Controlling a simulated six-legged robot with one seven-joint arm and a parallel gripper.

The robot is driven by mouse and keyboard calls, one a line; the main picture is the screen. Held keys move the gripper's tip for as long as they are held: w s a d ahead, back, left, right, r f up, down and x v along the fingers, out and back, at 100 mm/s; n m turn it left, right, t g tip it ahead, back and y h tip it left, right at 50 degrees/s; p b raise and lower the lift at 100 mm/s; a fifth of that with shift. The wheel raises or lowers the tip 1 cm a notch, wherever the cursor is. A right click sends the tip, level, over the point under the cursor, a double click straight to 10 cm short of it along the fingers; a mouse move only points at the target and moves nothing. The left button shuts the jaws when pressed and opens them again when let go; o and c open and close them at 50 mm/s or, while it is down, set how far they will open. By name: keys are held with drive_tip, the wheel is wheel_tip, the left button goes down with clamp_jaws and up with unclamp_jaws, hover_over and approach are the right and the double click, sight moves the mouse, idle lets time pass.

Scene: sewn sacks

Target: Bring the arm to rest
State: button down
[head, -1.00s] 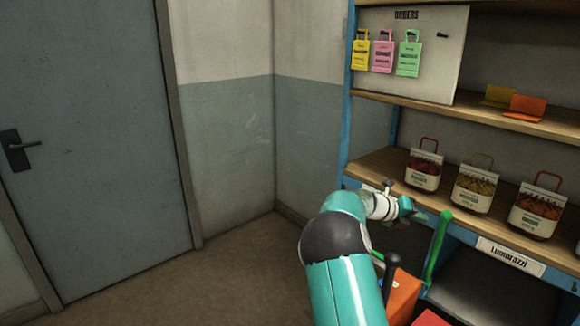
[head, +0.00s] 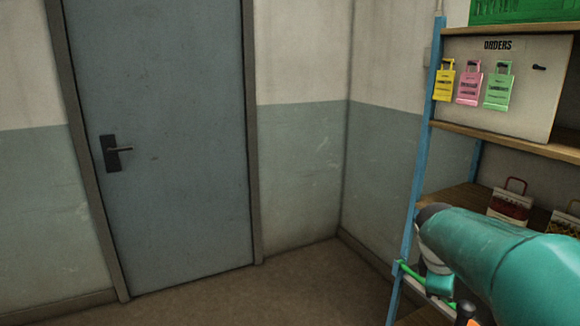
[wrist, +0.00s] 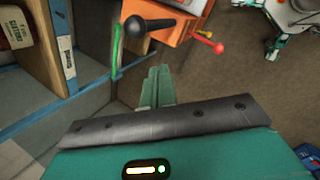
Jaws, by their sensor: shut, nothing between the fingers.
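My gripper (wrist: 157,87) shows in the wrist view as two teal fingers pressed together with nothing between them. It points past the shelf's front edge, over the brown floor. In the head view my teal arm (head: 505,255) reaches across the lower right, in front of the shelf; I cannot make out the fingertips there.
A shelf unit (head: 422,180) stands at the right with an orders board (head: 530,110) and a sack (head: 511,203). An orange box (wrist: 190,18) with a black handle (wrist: 150,24) is near my gripper. A grey door (head: 160,200) and floor (head: 290,285) lie left.

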drive_tip(key=s+a+m+t+y, duration=0.3)
drive_tip(key=s+a+m, duration=0.7)
drive_tip(key=s+a, duration=0.6)
drive_tip(key=a+y, duration=0.1)
drive_tip(key=a, duration=0.2)
drive_tip(key=shift+a+r+m, duration=0.3)
drive_tip(key=shift+a+m, duration=0.1)
drive_tip(key=shift+s+d, duration=0.1)
drive_tip(key=shift+d, duration=0.05)
